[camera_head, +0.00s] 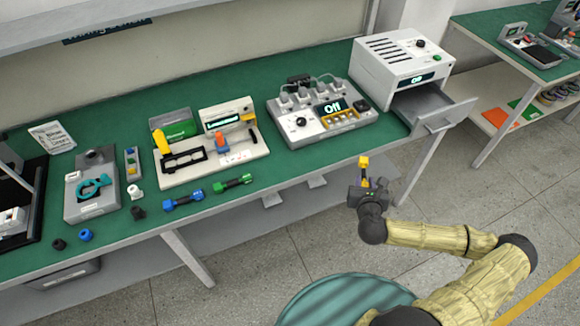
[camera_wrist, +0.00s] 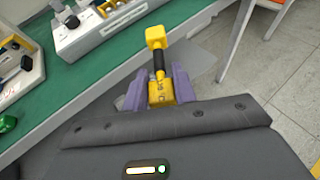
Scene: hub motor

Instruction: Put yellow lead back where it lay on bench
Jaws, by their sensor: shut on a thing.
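The yellow lead (camera_head: 364,170) has yellow ends and a black middle. My gripper (camera_head: 368,184) is shut on its lower yellow end and holds it upright in the air, in front of the bench's front edge. In the wrist view the yellow lead (camera_wrist: 157,62) stands between the purple fingers of my gripper (camera_wrist: 159,90). The green bench (camera_head: 300,160) runs along the wall. A blue lead (camera_head: 184,200) and a green lead (camera_head: 232,183) lie near its front edge, with bare green surface to their right.
A grey multi-socket unit (camera_head: 318,118) showing "Off" stands behind the free front strip. A white oven-like box (camera_head: 402,58) at the right has its drawer (camera_head: 432,106) open, jutting past the bench edge. A white test stand (camera_head: 210,155) holds a yellow part at the left.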

